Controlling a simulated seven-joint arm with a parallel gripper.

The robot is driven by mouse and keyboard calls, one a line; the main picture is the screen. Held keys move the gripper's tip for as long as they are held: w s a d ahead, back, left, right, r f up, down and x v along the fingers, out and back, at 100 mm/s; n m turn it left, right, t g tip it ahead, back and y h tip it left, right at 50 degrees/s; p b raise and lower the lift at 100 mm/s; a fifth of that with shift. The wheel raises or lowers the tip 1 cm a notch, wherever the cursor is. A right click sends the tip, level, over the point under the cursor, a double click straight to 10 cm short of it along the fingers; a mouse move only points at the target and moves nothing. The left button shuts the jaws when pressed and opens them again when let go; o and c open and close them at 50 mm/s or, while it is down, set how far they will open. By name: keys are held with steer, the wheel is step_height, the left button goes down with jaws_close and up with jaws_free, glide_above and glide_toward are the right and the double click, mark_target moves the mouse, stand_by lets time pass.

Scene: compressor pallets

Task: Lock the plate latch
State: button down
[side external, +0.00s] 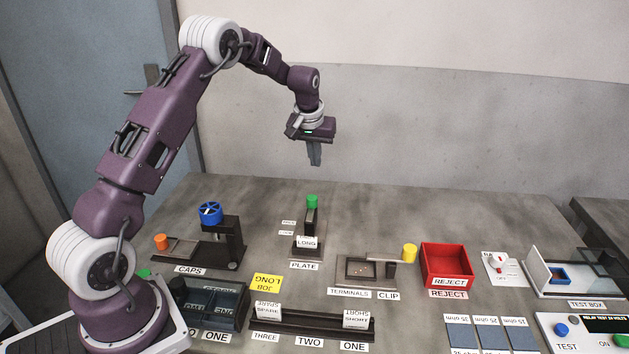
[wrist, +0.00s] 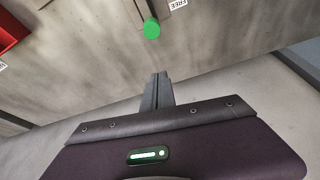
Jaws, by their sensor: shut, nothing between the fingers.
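The plate latch has a green knob (side external: 312,201) on top of a dark upright part (side external: 309,222), on a small base behind the PLATE label (side external: 305,266). The green knob also shows in the wrist view (wrist: 152,28), at the top, near a label reading FREE (wrist: 178,4). My gripper (side external: 314,163) is shut and empty. It points down and hangs above the green knob, clearly apart from it. In the wrist view its fingers (wrist: 160,75) are together, below the knob in the picture. The latch's exact position is too small to read.
The CAPS fixture (side external: 237,245) with a blue wheel stands left of the plate. The TERMINALS fixture (side external: 350,270) and a red REJECT bin (side external: 447,262) stand to the right. A dark rack (side external: 310,322) is in front. The table behind the latch is clear.

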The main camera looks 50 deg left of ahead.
mark_target(314, 209)
step_height(314, 209, down, 9)
steer(key=shift+s+d, duration=0.25)
steer(key=shift+s, duration=0.1)
stand_by(0.3)
steer(key=s+d, duration=0.3)
steer(key=shift+s+d, duration=0.3)
steer(key=shift+s+d+f, duration=0.1)
